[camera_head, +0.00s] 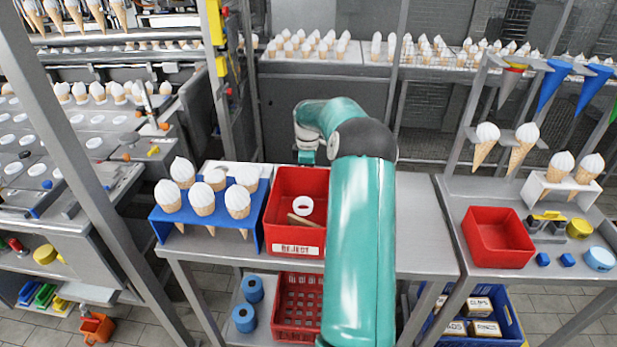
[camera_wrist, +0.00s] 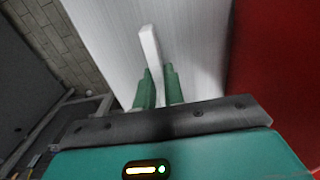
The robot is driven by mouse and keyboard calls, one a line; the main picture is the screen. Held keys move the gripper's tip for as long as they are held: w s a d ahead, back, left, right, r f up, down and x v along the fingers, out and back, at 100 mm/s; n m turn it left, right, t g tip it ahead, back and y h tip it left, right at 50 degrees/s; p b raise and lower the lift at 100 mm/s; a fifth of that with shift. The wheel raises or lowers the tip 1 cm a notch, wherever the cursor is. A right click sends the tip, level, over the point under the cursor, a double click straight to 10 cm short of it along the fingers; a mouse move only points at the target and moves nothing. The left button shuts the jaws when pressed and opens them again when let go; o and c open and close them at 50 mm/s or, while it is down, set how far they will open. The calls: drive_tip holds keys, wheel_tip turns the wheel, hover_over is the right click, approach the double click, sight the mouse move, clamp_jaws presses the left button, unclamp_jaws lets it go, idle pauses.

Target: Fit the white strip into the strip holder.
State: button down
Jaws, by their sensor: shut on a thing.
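The white strip (camera_wrist: 152,45) is a narrow bar between the green fingers of my gripper (camera_wrist: 160,72) in the wrist view. The gripper is shut on it, and the strip's far end sticks out past the fingertips. Below it is a pale grey surface (camera_wrist: 200,50). In the head view my teal arm bends to the left at the back of the middle table, with the wrist above the red reject bin's far side. The fingers and the strip cannot be made out there. I cannot tell which thing is the strip holder.
A red bin labelled reject (camera_head: 295,248) holds a white ring (camera_head: 303,206) and a brown piece. A blue rack (camera_head: 163,229) with several cones stands left of it. Another red bin (camera_head: 498,238) stands on the right table. The middle table's right part (camera_head: 425,235) is clear.

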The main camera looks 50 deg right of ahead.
drive_tip(key=shift+r, duration=0.15)
drive_tip(key=shift+r, duration=2.65)
